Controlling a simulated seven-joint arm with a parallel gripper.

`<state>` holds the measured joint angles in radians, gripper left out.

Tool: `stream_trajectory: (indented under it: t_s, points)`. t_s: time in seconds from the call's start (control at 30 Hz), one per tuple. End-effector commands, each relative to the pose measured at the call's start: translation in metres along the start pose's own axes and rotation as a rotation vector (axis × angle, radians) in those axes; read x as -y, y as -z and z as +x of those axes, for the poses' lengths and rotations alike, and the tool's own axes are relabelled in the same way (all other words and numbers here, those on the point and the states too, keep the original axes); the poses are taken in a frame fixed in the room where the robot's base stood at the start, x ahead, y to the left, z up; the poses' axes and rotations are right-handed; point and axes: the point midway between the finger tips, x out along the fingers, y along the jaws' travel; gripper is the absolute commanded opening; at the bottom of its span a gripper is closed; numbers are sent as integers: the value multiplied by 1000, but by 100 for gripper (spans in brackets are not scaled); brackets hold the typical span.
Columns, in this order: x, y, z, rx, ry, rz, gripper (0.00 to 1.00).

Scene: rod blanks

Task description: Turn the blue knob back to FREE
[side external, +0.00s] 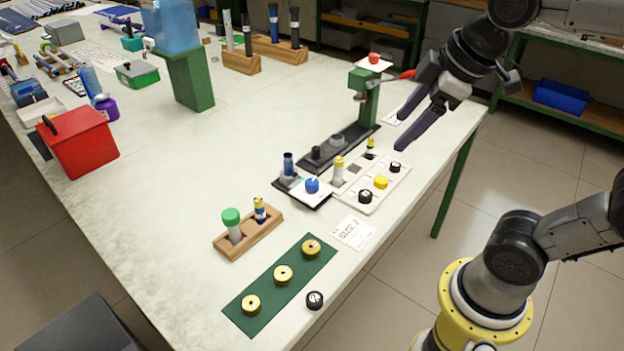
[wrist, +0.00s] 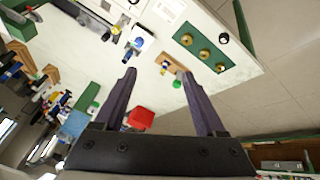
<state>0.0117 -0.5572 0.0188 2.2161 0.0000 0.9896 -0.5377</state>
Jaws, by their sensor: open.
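The blue knob (side external: 312,185) sits on a small white plate with a dark edge, near the middle of the bench. In the wrist view the blue knob (wrist: 138,41) is small and near the top. Any pointer or FREE mark on it is too small to read. My gripper (side external: 400,134) is open and empty, raised above the bench's right side. It is to the upper right of the knob and well apart from it. The gripper's two fingers (wrist: 160,77) also show spread in the wrist view.
A white block with black and yellow knobs (side external: 381,182) is beside the blue knob. A wooden holder (side external: 248,232) and a green mat (side external: 240,309) lie nearer. Bare bench lies left of the knob.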

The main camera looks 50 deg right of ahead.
Motion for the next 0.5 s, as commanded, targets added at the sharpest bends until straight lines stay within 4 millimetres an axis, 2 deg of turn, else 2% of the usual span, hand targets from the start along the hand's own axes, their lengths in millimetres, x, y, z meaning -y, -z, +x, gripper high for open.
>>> stream_trajectory:
  t_s: [0.17,0.27,0.37,0.5]
  points:
    - [-32,45,17,64,37,-172,73]
    - [-53,70,37,103,69,-265,73]
    - [-71,91,64,144,108,-343,73]
    - [-94,112,112,202,170,-419,73]
